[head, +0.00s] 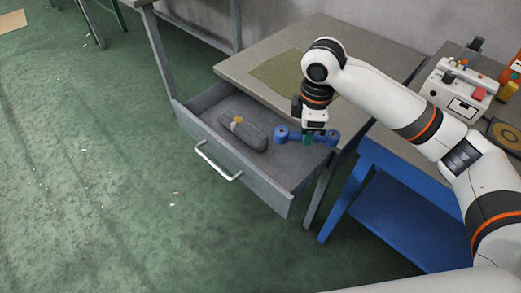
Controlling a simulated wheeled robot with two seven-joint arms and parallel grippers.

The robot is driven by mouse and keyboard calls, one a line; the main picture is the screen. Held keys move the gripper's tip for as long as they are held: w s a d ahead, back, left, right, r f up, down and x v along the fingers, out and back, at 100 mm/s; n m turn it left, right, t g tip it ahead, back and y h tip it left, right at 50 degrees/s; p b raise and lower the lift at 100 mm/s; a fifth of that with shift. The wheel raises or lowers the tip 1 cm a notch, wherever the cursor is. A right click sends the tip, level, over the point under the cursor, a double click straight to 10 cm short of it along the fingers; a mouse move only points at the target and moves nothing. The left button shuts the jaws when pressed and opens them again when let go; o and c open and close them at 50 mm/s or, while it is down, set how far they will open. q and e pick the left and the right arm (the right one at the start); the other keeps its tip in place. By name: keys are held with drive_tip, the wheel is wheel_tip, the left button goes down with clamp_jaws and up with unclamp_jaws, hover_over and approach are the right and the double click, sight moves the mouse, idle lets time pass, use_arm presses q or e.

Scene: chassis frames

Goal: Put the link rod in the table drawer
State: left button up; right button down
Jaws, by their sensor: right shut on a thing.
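The link rod (284,135) is a blue bar with a round eye at each end. My right gripper (308,138) is shut on its middle, pointing down, and holds it level over the right part of the open drawer. The table drawer (225,146) is grey with a silver handle and is pulled out from under the grey table (262,62). Whether the rod touches the drawer floor I cannot tell. My left gripper is not in view.
A dark grey rounded object (243,132) with a yellowish part lies in the drawer's middle. A green mat (280,77) lies on the tabletop. A blue-framed bench (395,190) with a control box (460,92) stands at right.

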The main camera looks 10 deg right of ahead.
drive_tip(key=w+a+f+n+b, duration=0.1)
drive_tip(key=w+f+n+b, duration=0.4)
drive_tip(key=f+n+b, duration=0.45)
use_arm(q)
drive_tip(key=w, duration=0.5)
use_arm(e)
drive_tip(key=b, duration=0.3)
hover_over(295, 172)
drive_tip(key=s+a, duration=0.2)
drive_tip(key=a, duration=0.1)
drive_tip(key=shift+n, duration=0.35)
wheel_tip(295, 172, down, 14)
drive_tip(key=shift+s+r, duration=0.15)
drive_tip(key=shift+r, duration=0.1)
drive_tip(key=shift+f, duration=0.45)
drive_tip(key=w+d, duration=0.1)
drive_tip(key=w+d+b, duration=0.1)
drive_tip(key=d, duration=0.1)
drive_tip(key=shift+w+d, duration=0.2)
drive_tip(key=shift+w, duration=0.15)
drive_tip(key=shift+s+a+f, duration=0.1)
drive_tip(key=shift+f, duration=0.45)
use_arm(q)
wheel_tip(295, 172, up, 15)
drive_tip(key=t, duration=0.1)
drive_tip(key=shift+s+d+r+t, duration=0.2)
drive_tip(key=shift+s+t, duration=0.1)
